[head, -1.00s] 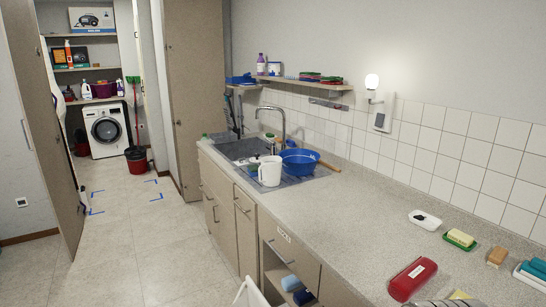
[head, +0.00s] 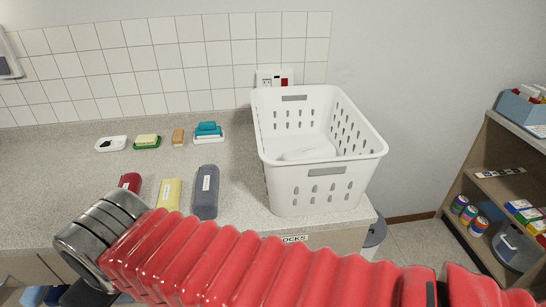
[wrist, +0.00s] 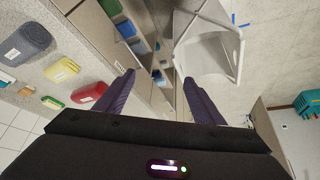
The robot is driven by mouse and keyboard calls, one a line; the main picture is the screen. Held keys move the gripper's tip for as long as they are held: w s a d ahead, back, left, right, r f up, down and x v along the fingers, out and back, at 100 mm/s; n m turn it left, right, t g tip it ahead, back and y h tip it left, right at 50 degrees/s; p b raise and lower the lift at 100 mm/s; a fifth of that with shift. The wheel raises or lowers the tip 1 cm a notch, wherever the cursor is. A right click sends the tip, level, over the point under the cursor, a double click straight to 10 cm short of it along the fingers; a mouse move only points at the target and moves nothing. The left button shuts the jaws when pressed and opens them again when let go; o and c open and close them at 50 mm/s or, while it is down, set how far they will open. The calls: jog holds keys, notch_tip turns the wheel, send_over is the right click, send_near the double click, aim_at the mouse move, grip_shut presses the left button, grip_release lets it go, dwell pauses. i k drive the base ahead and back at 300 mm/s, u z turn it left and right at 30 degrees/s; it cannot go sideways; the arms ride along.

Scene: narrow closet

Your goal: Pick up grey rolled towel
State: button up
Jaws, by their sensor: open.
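The grey rolled towel (head: 206,190) lies on the counter, at the right end of a row with a yellow rolled towel (head: 169,194) and a red one (head: 130,182). It has a pale label. In the wrist view, the grey towel (wrist: 24,44) is at the upper left, beyond the yellow and red ones. My gripper (wrist: 159,79) is open and empty in the wrist view. It points past the counter front toward the floor, with the towel well off to its left.
A white laundry basket (head: 318,178) stands on the counter right of the grey towel. Soap dishes (head: 147,142) and a brush line the back. A shelf unit (head: 486,190) is at the right. Below the counter, open compartments (wrist: 132,32) hold cloths, near a white-framed object (wrist: 208,45).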

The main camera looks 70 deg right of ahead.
aim_at(205, 207)
jog(key=z, duration=2.05)
